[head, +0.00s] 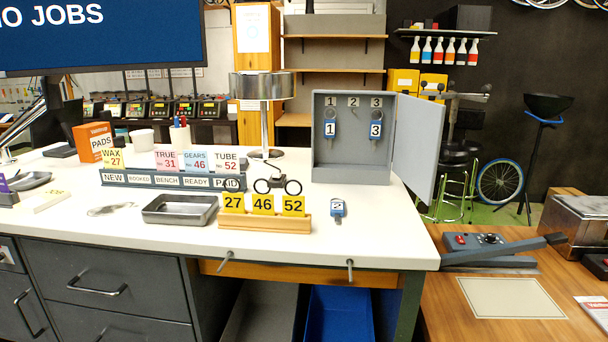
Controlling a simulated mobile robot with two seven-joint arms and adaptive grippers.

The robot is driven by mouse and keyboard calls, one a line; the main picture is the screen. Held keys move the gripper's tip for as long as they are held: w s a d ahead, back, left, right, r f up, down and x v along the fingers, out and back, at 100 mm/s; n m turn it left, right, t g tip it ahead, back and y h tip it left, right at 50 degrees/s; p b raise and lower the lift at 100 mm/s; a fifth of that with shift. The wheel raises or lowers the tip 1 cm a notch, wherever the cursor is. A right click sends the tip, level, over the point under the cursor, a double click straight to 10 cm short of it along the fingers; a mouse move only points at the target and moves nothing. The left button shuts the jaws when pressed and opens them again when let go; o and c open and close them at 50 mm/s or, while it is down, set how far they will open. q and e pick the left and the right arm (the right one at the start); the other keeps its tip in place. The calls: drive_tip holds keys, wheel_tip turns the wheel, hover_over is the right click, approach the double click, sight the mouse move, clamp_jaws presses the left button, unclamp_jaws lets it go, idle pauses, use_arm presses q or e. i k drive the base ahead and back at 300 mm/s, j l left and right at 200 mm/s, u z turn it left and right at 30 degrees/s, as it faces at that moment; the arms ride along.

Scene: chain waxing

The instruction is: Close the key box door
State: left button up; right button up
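The grey key box (352,160) stands upright at the back right of the white bench. Its door (414,147) is hinged on the right side and stands wide open, swung out to the right. The place under number 2 holds no tag. A loose blue key tag (337,208) lies on the bench in front of the box. Neither of my grippers is in view.
A wooden block with yellow number cards (264,222), a grey tray (180,210) and a lamp (263,115) stand left of the box. The bench is clear just right of the loose tag. A wooden table with a lever device (490,248) stands at the right.

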sight(420, 124)
drive_tip(key=i+l+u, duration=0.2)
drive_tip(key=l+u, duration=0.2)
drive_tip(key=l, duration=0.95)
drive_tip(key=l+u, duration=0.4)
drive_tip(key=l, duration=0.95)
